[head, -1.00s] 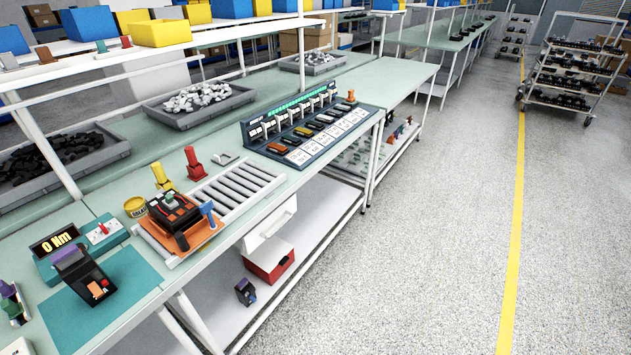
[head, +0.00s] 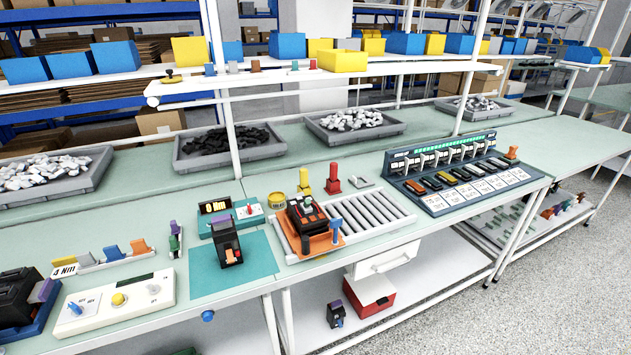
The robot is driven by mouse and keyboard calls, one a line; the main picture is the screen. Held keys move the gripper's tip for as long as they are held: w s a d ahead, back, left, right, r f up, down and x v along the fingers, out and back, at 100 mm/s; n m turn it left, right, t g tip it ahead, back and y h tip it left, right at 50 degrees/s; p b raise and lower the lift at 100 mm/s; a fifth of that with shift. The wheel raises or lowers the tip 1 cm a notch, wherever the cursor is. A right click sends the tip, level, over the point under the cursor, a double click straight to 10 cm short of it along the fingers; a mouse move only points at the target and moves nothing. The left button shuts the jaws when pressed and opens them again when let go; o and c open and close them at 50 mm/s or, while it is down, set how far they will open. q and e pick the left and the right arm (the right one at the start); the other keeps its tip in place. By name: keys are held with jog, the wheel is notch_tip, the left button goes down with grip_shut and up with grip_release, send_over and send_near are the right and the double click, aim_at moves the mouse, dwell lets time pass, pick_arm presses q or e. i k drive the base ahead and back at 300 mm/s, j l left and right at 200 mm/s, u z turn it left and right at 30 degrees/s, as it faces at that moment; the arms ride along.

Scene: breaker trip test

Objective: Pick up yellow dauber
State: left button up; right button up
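A yellow dauber (head: 304,182), an upright post on a wider base, stands on the green bench behind the orange fixture and left of a similar red dauber (head: 332,180). A round yellow tin (head: 277,200) sits to its left. The dauber's base is partly hidden by the black breaker (head: 305,215) in the orange fixture (head: 318,240). Nothing holds the dauber. Neither of my grippers is in view.
A roller conveyor (head: 372,212) lies right of the fixture, with a breaker test rack (head: 455,175) beyond. A shelf post (head: 224,110) rises behind the bench.

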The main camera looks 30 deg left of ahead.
aim_at(302, 172)
jog(key=i+l, duration=0.1)
jog(key=l, duration=0.15)
jog(key=i+l+u, duration=0.2)
jog(key=l+u, duration=0.25)
jog(key=i+l+u, duration=0.1)
jog(key=l+u, duration=0.3)
jog(key=l, duration=0.15)
jog(key=l+u, duration=0.45)
jog(key=i+l, duration=0.05)
jog(key=l, duration=0.05)
